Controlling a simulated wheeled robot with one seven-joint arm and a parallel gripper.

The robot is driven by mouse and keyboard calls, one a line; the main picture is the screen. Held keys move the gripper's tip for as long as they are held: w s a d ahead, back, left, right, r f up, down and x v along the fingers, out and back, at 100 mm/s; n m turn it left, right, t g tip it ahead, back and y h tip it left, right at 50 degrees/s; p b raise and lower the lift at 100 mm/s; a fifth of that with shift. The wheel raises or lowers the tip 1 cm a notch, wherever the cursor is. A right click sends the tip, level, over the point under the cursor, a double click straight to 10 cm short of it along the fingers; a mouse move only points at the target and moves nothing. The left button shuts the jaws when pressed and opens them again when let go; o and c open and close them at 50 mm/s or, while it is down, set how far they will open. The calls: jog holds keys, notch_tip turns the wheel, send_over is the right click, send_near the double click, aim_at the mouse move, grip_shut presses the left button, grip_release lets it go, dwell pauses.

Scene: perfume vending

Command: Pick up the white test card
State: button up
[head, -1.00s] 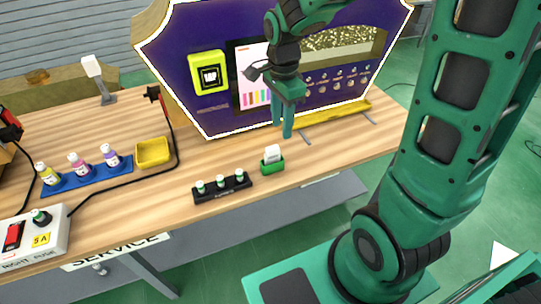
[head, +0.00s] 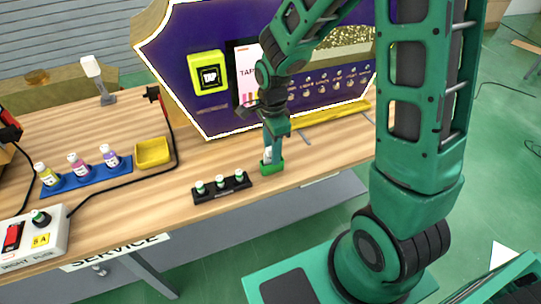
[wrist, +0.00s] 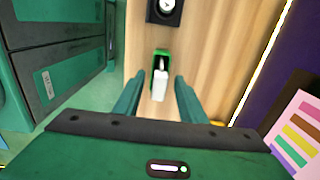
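The white test card (head: 267,155) stands upright in a small green holder (head: 272,169) near the table's front edge. In the wrist view the card (wrist: 160,86) shows in front of the green holder (wrist: 161,54). My gripper (head: 271,148) points down over the card and hides part of it in the head view. In the wrist view my gripper (wrist: 157,82) is open, with the card between its fingers in the picture and a gap on each side. I cannot tell how deep the fingers reach around it.
A yellow tray (head: 152,153) and a blue rack (head: 85,178) of bottles are further left. The purple vending panel (head: 208,118) with a yellow ledge (head: 345,110) stands behind.

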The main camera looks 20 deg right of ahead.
jog(key=shift+f, duration=0.7)
grip_shut()
jog(key=shift+r, duration=0.1)
